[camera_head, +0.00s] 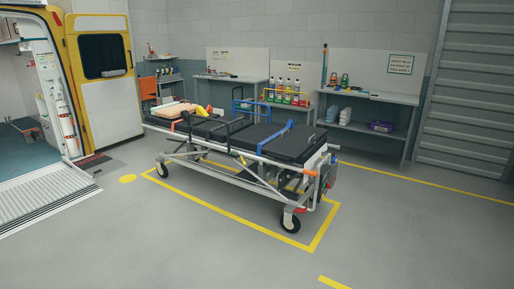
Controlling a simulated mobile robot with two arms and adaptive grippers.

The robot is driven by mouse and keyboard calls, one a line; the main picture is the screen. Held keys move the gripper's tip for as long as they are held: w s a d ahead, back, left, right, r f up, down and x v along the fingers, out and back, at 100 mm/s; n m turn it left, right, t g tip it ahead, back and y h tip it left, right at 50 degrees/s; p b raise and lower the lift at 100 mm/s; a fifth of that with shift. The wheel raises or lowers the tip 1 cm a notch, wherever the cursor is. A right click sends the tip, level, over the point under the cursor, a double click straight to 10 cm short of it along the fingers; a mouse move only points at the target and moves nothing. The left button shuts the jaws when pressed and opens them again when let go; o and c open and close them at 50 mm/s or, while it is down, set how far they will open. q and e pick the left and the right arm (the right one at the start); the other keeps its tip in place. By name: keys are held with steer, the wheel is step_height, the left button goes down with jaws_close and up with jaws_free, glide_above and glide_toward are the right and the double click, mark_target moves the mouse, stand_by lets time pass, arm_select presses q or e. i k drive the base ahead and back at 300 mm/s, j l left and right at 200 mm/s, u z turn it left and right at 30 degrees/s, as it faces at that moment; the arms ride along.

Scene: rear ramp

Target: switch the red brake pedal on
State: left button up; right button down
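A wheeled stretcher (250,165) with a black mattress stands in the middle of the view, its near end to the right. A small red-orange piece (300,210) sits just above the near wheel (291,222); it may be the brake pedal, but it is too small to tell whether it is on or off. Another orange piece (311,173) is higher on the near end of the frame. Neither of my grippers is in view.
A yellow floor line (318,240) runs around the stretcher. The grey floor in front is clear. A yellow ambulance (104,75) with a metal ramp (45,195) is at the left. Workbenches (372,97) line the back wall, and a shutter (465,90) is at the right.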

mark_target(303, 210)
steer(key=i, duration=3.6)
steer(key=z, duration=0.15)
